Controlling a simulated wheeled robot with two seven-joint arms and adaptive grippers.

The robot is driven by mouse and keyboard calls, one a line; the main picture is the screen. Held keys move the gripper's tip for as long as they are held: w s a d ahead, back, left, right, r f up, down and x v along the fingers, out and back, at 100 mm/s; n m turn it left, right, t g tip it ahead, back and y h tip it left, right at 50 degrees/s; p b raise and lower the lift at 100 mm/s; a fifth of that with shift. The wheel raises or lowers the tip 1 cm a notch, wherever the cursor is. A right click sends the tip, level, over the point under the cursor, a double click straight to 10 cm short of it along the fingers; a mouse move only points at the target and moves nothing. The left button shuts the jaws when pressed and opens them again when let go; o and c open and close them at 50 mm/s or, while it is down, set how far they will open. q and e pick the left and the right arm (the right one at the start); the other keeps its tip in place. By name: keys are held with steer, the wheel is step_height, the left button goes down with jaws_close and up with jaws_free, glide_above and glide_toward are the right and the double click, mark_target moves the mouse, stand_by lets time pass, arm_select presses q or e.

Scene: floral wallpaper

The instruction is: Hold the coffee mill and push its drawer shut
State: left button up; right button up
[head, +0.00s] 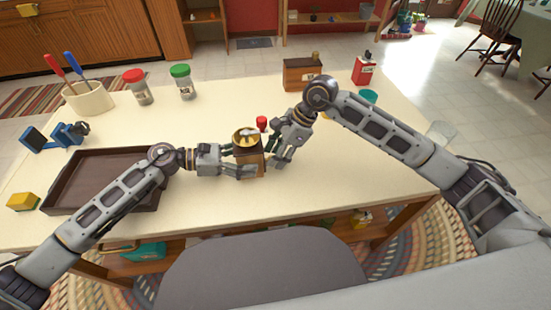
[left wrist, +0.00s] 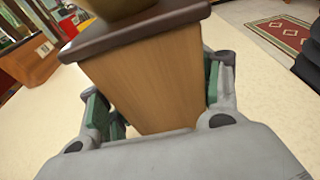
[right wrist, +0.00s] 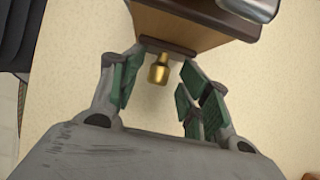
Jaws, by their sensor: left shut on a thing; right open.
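The coffee mill (head: 249,160), a wooden box with a dark top rim and a brass dome, stands upright near the middle of the table. My left gripper (head: 240,170) is shut on its body from the left; the wooden side (left wrist: 155,85) shows between the green pads in the left wrist view. My right gripper (head: 280,155) is open on the mill's right. In the right wrist view, the drawer's brass knob (right wrist: 159,70) lies between its spread fingers. A dark drawer edge (right wrist: 166,48) shows behind the knob; how far the drawer sticks out is hard to tell.
A brown tray (head: 75,208) lies under my left arm. A wooden box (head: 302,76), red tin (head: 363,69) and teal cup (head: 369,96) stand back right.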

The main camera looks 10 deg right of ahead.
steer(key=shift+r, duration=3.25)
arm_select(q)
steer(key=o, duration=1.1)
steer(key=shift+s+a+r, duration=0.1)
steer(key=shift+a+r, duration=0.3)
steer(key=shift+a, duration=1.55)
steer(key=shift+a+r, duration=0.35)
steer(key=shift+a, duration=1.65)
steer(key=shift+s+a+r, duration=0.1)
steer(key=shift+a+r, duration=0.3)
steer(key=shift+a, duration=1.55)
steer(key=shift+s, duration=0.1)
arm_select(e)
steer(key=shift+s+f, duration=0.1)
steer(key=shift+s, duration=0.1)
